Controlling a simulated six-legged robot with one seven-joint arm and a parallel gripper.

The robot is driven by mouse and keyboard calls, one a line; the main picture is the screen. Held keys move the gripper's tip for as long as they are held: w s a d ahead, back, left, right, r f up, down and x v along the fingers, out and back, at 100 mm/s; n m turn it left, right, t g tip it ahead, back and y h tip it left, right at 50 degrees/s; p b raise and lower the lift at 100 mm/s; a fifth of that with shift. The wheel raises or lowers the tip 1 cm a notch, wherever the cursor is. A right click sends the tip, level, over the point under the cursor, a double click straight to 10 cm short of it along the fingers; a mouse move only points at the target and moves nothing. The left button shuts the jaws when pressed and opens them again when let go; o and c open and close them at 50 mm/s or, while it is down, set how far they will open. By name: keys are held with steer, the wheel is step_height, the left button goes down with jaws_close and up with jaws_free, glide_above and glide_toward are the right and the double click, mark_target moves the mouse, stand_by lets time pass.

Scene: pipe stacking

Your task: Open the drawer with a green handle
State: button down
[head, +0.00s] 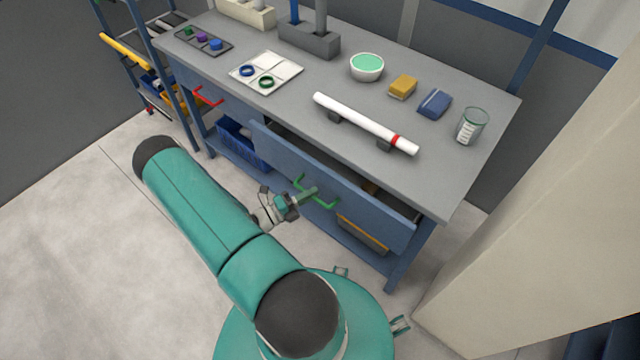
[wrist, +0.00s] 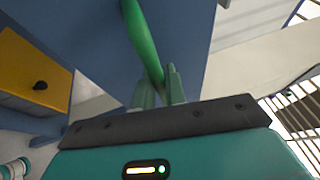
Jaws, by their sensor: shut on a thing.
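The blue drawer (head: 365,206) under the workbench stands pulled out from the bench, and its inside shows behind the front panel. Its green handle (head: 328,203) is on the drawer front, and it also shows in the wrist view as a green bar (wrist: 142,40). My gripper (head: 306,194) is at the left part of this handle. In the wrist view my gripper's fingers (wrist: 159,88) are closed around the lower end of the green bar. The drawer front (wrist: 75,35) fills much of that view.
A second drawer with a red handle (head: 208,96) is at the left of the bench. The grey benchtop (head: 300,105) holds a white pipe (head: 360,122), a bowl (head: 367,66), a tray (head: 282,66) and a jar (head: 472,126). A beige pillar (head: 540,210) stands at the right. Floor at left is clear.

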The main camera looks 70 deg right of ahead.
steer(key=w+a, duration=0.4)
steer(key=a, duration=0.5)
steer(key=w+a, duration=0.4)
steer(key=a, duration=0.5)
steer(key=shift+a, duration=0.3)
steer(key=shift+w, duration=0.1)
steer(key=c, duration=1.5)
jaws_free()
steer(key=shift+o, duration=0.2)
steer(key=v, duration=1.3)
steer(key=shift+w+a+f, duration=0.15)
steer(key=shift+w+a, duration=0.05)
steer(key=shift+w+a, duration=0.1)
